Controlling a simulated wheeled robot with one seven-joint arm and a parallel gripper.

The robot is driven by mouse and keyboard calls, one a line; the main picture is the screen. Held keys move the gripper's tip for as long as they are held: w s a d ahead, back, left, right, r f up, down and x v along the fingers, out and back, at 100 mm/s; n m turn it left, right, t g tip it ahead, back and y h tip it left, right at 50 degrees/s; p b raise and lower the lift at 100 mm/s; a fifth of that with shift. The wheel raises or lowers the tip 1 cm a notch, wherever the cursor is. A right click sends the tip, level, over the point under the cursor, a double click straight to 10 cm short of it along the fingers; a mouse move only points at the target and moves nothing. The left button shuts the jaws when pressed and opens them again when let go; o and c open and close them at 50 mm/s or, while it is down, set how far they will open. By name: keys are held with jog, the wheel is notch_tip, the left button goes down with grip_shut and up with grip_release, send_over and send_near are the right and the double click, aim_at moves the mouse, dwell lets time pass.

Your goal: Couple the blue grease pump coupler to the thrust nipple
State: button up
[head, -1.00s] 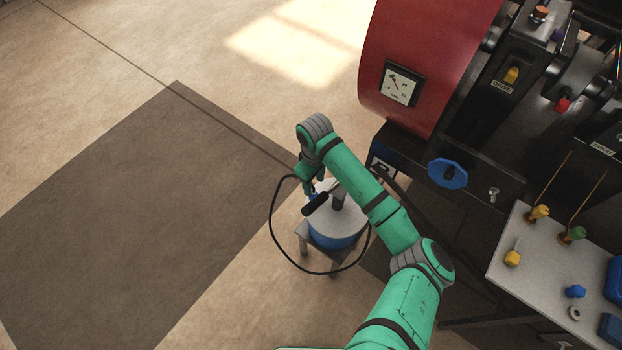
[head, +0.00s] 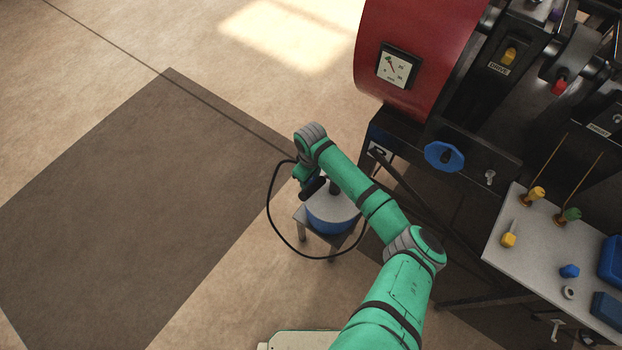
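The grease pump (head: 333,219) has a blue body and a pale top and stands on a small grey stool (head: 301,213) left of the machine. A black hose (head: 269,213) loops from the pump around its left side. My gripper (head: 303,178) is at the pump's upper left, beside a black cylindrical handle (head: 313,188). My wrist and the handle hide the fingertips, so I cannot tell whether they hold anything. The blue coupler cannot be made out.
A grey table (head: 530,230) at right holds yellow, green and blue parts. Open floor (head: 130,220) lies to the left.

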grip_shut()
jog(key=shift+r, duration=0.25)
jog(key=shift+r, duration=0.55)
jog(key=shift+s+a+r, duration=0.1)
jog(key=shift+r, duration=0.1)
jog(key=shift+r, duration=0.6)
jog(key=shift+r, duration=0.6)
